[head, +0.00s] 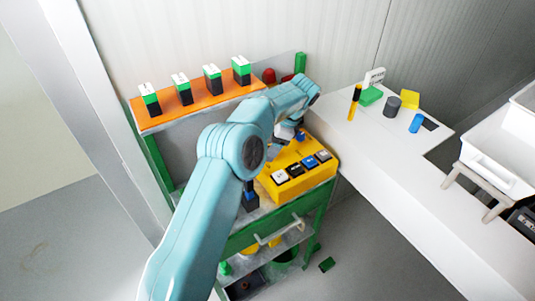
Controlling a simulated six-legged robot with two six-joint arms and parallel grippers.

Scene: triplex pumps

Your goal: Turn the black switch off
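A yellow control box (305,181) sits on the green cart, with a row of small switches on its sloped front. A dark switch (295,171), which looks black, is second from the left in the row. A pale-topped switch (280,177) is to its left, and a blue one (310,162) is to its right. Their on or off positions are too small to tell. My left arm reaches over the cart from the lower left. Its gripper (277,148) is just behind the switch row, mostly hidden by the wrist, so its opening does not show. My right gripper is out of view.
An orange shelf (205,104) behind holds several green, white and black blocks. A drawer handle (270,238) juts from the cart's front.

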